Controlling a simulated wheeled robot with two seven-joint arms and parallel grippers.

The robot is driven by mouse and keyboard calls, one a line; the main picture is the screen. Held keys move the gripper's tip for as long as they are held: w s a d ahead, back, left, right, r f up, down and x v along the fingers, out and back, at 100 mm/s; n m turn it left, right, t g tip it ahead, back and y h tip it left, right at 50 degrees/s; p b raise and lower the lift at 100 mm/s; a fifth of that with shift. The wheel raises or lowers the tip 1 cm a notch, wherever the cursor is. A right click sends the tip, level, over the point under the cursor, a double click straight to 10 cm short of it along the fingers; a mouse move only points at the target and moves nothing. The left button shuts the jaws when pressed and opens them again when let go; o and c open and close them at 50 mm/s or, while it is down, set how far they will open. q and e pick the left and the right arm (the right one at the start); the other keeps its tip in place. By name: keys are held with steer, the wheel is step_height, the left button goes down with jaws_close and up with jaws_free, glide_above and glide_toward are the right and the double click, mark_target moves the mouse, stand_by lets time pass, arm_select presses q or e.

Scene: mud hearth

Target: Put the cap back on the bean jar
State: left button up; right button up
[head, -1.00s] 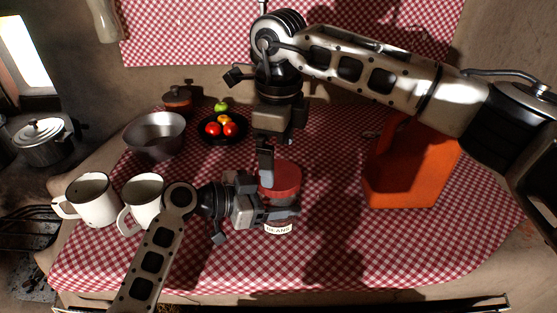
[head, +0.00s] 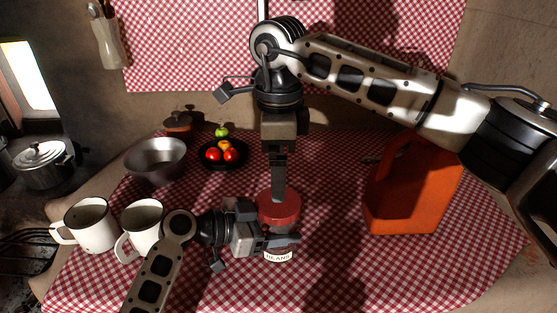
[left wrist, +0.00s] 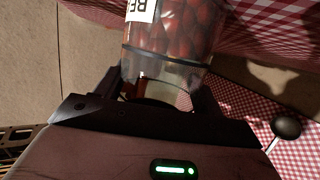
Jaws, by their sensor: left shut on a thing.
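The bean jar, with a white BEANS label (head: 278,256), stands on the checked cloth. Its clear body full of reddish beans fills the top of the left wrist view (left wrist: 172,38). My left gripper (head: 278,240) is shut around the jar from the left; its fingers also flank the jar in the left wrist view (left wrist: 160,88). The red cap (head: 290,212) is level at the jar's top; whether it is seated cannot be told. My right gripper (head: 279,198) points straight down with a fingertip at the cap. How far its jaws are apart is hidden.
Two white mugs (head: 88,227) (head: 142,222) stand left of the jar. A metal bowl (head: 156,160) and a dark plate of fruit (head: 222,160) are behind. An orange container (head: 413,190) stands to the right under my right arm. The front right cloth is clear.

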step_height(320, 180, down, 8)
steer(key=shift+r, duration=0.1)
stand_by(0.4)
arm_select(q)
steer(key=shift+f, duration=0.1)
arm_select(e)
steer(key=c, duration=1.1)
steer(key=shift+m, duration=1.7)
steer(key=o, duration=1.1)
steer(key=shift+r, duration=0.1)
steer(key=shift+r, duration=2.2)
